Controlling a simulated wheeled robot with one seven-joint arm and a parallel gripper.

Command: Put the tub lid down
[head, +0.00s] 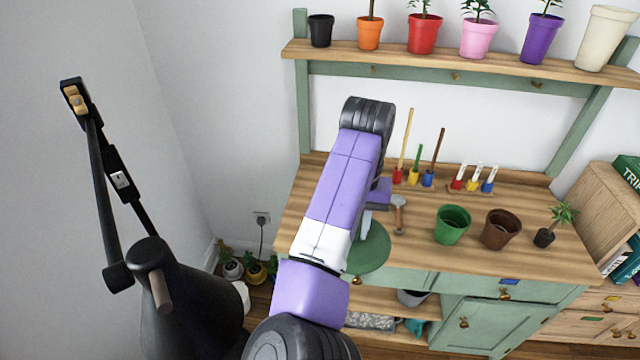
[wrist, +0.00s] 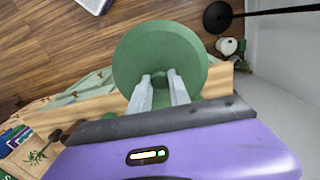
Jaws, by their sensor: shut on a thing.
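The tub lid is a round, dark green disc (head: 372,254), partly behind my arm in the head view. It is at the front-left edge of the wooden bench top (head: 420,262); I cannot tell how high it is above it. In the wrist view the lid (wrist: 160,45) fills the upper middle, its broad face toward the camera. My gripper (wrist: 163,90) is shut on a small knob at the lid's middle. In the head view my gripper (head: 364,222) is mostly hidden behind my arm.
A green pot (head: 453,225), a brown pot (head: 502,230) and a small plant (head: 554,226) stand on the bench, right of the lid. A hammer (head: 398,212) lies close by. Tools in coloured holders (head: 428,178) stand behind. Bare wood shows at the front middle.

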